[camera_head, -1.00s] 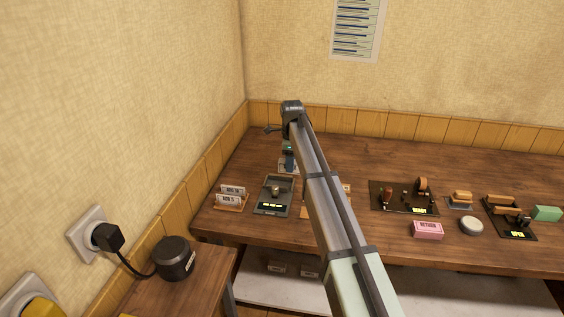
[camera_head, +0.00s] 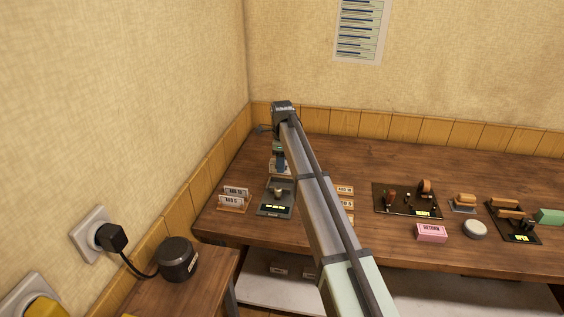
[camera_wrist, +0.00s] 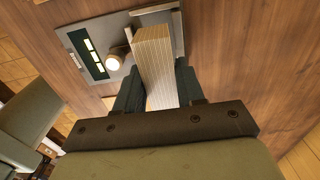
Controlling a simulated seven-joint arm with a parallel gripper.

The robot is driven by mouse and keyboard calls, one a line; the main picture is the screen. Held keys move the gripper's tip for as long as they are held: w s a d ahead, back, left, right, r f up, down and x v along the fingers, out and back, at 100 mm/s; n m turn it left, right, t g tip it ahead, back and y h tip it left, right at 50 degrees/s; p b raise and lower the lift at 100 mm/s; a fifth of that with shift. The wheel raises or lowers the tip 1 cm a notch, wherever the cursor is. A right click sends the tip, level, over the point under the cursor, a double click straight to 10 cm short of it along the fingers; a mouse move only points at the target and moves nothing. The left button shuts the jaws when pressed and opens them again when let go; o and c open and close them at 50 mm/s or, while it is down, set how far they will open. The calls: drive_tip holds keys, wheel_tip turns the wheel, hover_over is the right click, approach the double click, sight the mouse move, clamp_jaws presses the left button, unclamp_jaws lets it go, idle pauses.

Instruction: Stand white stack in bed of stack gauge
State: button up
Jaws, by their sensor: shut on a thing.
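The white stack (camera_wrist: 153,62), a pale block with fine lines along it, is between the dark fingers of my gripper (camera_wrist: 158,88) in the wrist view. My gripper is shut on it. The stack gauge (camera_wrist: 82,42) is a grey plate with a lit display and a round pale knob (camera_wrist: 115,60). The stack overlaps the gauge's bed side in this view, and I cannot tell whether it touches the bed. In the head view my gripper (camera_head: 279,163) is at the back edge of the gauge (camera_head: 268,211), and the arm partly hides the area.
A rack with labelled cards (camera_head: 233,200) stands just left of the gauge. Small labelled blocks (camera_head: 345,190) lie right of my arm. Farther right are a dark fixture (camera_head: 385,208), a pink block (camera_head: 431,233) and a round grey tin (camera_head: 474,229). The back of the table is clear.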

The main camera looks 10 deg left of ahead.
sight(282, 177)
drive_tip(key=shift+f, duration=3.2)
drive_tip(key=shift+s+f, duration=0.1)
drive_tip(key=o, duration=1.2)
drive_tip(key=shift+d, duration=0.1)
drive_tip(key=shift+c, duration=1.6)
drive_tip(key=shift+o, duration=0.5)
